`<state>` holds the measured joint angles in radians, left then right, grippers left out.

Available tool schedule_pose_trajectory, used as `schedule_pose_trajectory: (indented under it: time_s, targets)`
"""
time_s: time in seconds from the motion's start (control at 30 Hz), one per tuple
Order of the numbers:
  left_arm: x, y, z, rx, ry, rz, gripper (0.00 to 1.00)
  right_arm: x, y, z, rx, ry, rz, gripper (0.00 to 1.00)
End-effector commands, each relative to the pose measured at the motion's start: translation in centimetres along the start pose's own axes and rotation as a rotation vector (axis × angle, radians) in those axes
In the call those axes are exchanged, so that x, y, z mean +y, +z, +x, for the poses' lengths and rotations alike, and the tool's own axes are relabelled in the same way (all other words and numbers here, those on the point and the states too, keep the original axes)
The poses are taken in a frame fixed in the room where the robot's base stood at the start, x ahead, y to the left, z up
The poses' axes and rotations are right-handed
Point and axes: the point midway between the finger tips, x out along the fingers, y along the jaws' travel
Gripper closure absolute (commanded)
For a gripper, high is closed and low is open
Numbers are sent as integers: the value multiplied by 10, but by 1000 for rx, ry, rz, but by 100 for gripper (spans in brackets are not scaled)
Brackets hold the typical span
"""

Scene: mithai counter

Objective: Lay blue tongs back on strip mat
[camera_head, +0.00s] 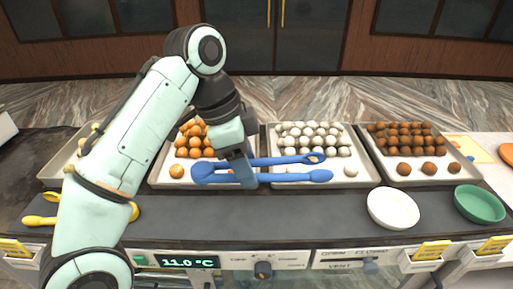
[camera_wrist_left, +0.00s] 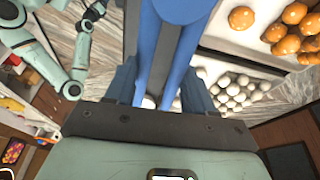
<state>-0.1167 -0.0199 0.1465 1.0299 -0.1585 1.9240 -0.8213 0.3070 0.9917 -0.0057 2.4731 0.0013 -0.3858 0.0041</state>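My left gripper (camera_head: 247,181) is shut on the blue tongs (camera_head: 290,178), around their two arms. The tongs are held level, pointing right, over the front edges of the trays of orange and white sweets. Their joined end is at the left and their two spoon-like tips are at the right, spread a little apart. In the left wrist view the blue tongs (camera_wrist_left: 163,60) run between the fingers. The dark strip mat (camera_head: 300,211) lies along the counter in front of the trays. My right gripper is not seen.
Yellow tongs (camera_head: 40,221) lie at the mat's left end, partly hidden by my left arm. A white bowl (camera_head: 393,208) and a green bowl (camera_head: 480,204) stand at the right. A tray of brown sweets (camera_head: 446,180) is behind them. The mat's middle is clear.

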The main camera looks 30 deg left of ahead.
Motion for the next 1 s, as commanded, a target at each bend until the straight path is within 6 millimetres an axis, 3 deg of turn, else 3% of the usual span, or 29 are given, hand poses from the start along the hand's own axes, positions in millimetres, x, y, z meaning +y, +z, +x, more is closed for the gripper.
schedule_pose_trajectory:
  time_s: [0.5,1.0]
  targets:
    - [0,16,50,-1,1,-2,51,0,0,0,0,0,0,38]
    - [1,32,102,-1,2,-1,51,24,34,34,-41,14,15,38]
